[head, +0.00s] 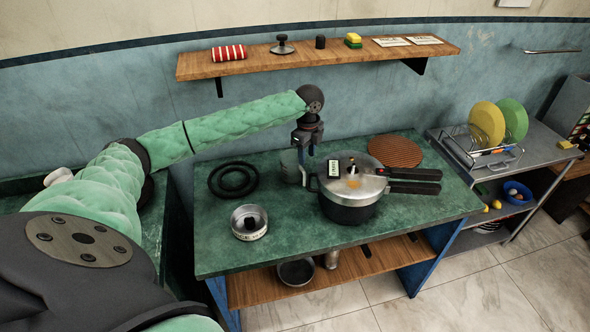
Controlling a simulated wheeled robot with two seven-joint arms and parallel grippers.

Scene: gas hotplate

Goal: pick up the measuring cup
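What looks like the measuring cup (289,165), a grey-green, see-through cup, stands on the green counter (290,225), just left of and behind the pressure cooker (350,205). My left gripper (304,166) points down right at the cup's right side. The fingers are small and dark and partly merge with the cup, so I cannot tell whether they touch it or how far apart they are. The cup's lower right part is hidden by the cooker and the fingers. My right gripper is not in view.
The cooker's dark handles (413,180) reach right. A wooden shelf (340,52) hangs above. The counter's front is clear.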

